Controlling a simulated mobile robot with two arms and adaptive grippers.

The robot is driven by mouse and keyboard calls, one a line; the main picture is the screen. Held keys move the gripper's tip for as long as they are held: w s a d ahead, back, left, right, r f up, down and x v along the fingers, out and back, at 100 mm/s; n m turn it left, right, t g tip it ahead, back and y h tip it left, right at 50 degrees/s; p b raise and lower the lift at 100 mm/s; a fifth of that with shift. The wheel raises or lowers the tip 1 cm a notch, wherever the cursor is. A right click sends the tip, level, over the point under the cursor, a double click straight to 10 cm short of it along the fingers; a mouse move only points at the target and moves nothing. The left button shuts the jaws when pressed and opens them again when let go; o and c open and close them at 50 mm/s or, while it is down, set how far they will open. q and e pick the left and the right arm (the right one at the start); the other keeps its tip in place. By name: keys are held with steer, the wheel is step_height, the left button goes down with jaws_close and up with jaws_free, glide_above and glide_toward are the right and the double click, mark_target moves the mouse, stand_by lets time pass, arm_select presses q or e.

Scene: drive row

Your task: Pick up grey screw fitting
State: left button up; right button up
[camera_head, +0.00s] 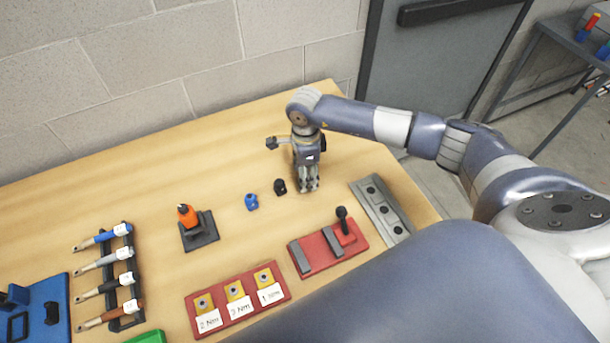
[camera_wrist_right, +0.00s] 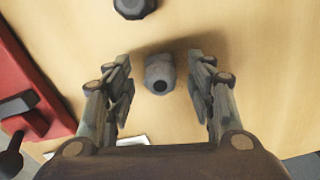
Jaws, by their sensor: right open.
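The grey screw fitting (camera_wrist_right: 160,73) stands on the wooden table, between the two open fingers of my right gripper (camera_wrist_right: 160,88) in the right wrist view. A gap shows on each side of it, and the fingers do not touch it. In the head view my right gripper (camera_head: 308,185) points down at the table, and the grey fitting is hidden by it there. A black fitting (camera_head: 280,187) stands just left of the gripper; a dark fitting also shows at the top of the wrist view (camera_wrist_right: 134,8). My left gripper is not in view.
A blue fitting (camera_head: 251,202) stands left of the black one. A red fixture (camera_head: 323,260) with a black knob and a grey block with holes (camera_head: 372,190) lie nearer. An orange tool (camera_head: 187,215) stands in a dark holder. The table behind the gripper is clear.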

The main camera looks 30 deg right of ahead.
steer(key=shift+f, duration=0.35)
steer(key=c, duration=1.2)
steer(key=shift+w+r, duration=0.1)
steer(key=shift+r, duration=0.1)
